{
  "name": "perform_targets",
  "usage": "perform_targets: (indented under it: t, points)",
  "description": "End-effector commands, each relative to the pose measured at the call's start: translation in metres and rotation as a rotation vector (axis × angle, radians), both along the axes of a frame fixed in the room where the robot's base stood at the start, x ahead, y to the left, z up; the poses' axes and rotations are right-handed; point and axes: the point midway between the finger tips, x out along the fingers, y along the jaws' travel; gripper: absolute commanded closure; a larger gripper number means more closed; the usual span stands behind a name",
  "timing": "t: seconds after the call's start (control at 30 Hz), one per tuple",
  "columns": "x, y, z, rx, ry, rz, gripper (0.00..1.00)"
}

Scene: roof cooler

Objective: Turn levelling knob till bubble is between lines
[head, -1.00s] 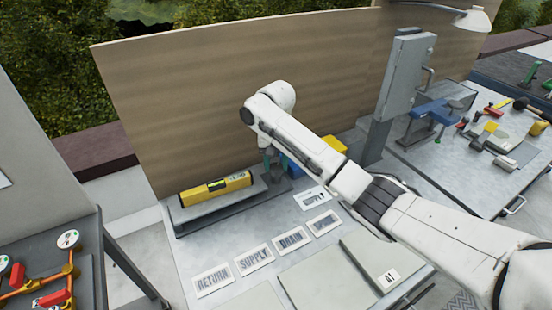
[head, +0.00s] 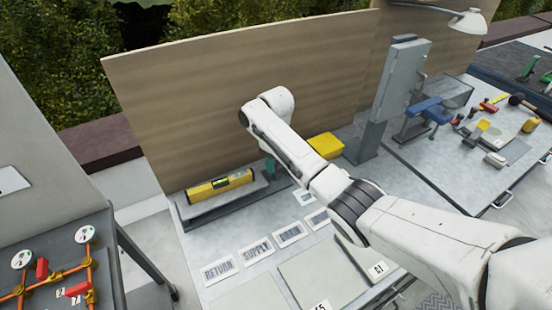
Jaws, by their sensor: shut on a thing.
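A yellow spirit level (head: 238,181) lies on a grey raised plate (head: 246,196) in the head view. Its vial shows as a small bright green patch near the middle, too small to tell where the bubble sits between the lines. My gripper (head: 270,170) points down at the right end of the plate, with its green fingers partly behind my arm. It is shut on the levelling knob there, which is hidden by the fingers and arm.
Labelled cards, including RETURN (head: 218,270), SUPPLY (head: 257,250) and DRAIN (head: 290,233), lie in front of the plate. A yellow bin (head: 326,146) stands right of my gripper. A wooden panel (head: 230,85) rises behind. Orange pipework with gauges (head: 85,235) is at left.

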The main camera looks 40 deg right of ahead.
Motion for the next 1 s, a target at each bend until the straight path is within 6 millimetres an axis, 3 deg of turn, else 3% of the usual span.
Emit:
perform_targets:
  t: [0.3,0.83,0.87,1.0]
  points:
    - [0.0007,0.0002,0.001,0.0,-0.003,0.118,0.87]
    - [0.001,0.0001,0.001,0.0,-0.004,0.141,0.87]
    - [0.001,0.0001,0.001,0.0,-0.004,0.141,0.54]
    - [0.0008,0.0001,0.0008,0.0,-0.003,0.14,0.41]
